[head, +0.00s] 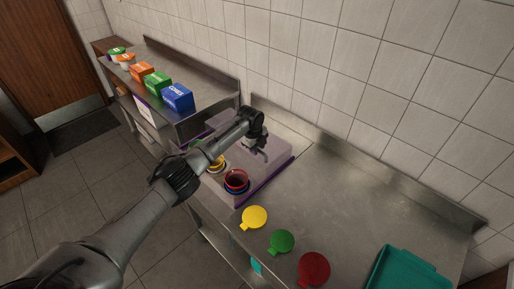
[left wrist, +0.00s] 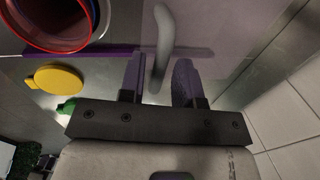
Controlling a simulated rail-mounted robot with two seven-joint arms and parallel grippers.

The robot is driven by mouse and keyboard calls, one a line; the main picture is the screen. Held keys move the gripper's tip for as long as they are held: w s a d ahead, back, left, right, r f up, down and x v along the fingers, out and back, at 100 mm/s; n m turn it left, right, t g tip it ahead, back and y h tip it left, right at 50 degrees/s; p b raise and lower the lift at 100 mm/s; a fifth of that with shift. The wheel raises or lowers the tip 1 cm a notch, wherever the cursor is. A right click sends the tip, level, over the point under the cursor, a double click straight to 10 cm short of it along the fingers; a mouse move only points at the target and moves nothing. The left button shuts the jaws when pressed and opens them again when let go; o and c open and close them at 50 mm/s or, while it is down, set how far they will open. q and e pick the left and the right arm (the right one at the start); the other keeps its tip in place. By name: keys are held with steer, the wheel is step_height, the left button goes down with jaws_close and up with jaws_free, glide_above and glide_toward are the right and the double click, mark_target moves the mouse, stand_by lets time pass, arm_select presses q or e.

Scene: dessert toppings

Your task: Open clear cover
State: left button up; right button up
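The clear cover (head: 270,172) is a see-through, purple-edged panel on the counter, apparently lying flat over the container with the bowls. My left gripper (head: 257,149) is at its far side, just above it. In the left wrist view, a grey bar-like handle (left wrist: 164,30) runs between the two fingers of my left gripper (left wrist: 161,62). The fingers are apart, with a visible gap on both sides of the handle. A red bowl (head: 236,180) and a yellow bowl (head: 217,164) show at the near side, partly behind my arm. My right gripper is not in view.
Yellow (head: 254,217), green (head: 281,241) and red (head: 313,268) lids lie along the counter's front. A teal tray (head: 408,271) stands at right. The tiled wall is behind; the counter's middle right is clear.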

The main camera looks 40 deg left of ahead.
arm_select(q)
steer(key=shift+o, duration=0.7)
step_height(320, 180, up, 14)
steer(key=s+p, duration=0.1)
steer(key=s, duration=0.1)
steer(key=shift+s+f, duration=0.2)
steer(key=shift+s, duration=0.15)
